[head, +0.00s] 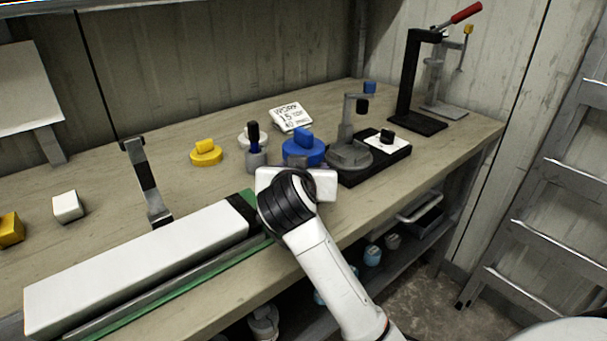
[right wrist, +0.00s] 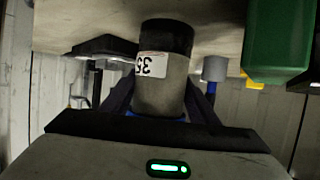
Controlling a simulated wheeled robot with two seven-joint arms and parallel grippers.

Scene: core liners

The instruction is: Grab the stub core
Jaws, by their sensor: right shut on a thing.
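The stub core is a grey cylinder (right wrist: 160,95) with a black end and a white label, reading "35" upside down, in the right wrist view. My right gripper (right wrist: 162,108) is shut on it, with a dark finger on each side. In the head view my right gripper (head: 296,184) is above the front of the bench, just right of the long white box's black end; it hides the core there. Whether the core touches the bench is unclear. My left gripper is not in view.
A long white box (head: 140,265) lies by a green tray (head: 170,304) at the front left. Blue (head: 302,150) and yellow (head: 206,153) pieces, a grey-topped device (head: 349,157) and a black press stand (head: 408,85) stand behind. The bench (head: 100,190) has clear patches at left.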

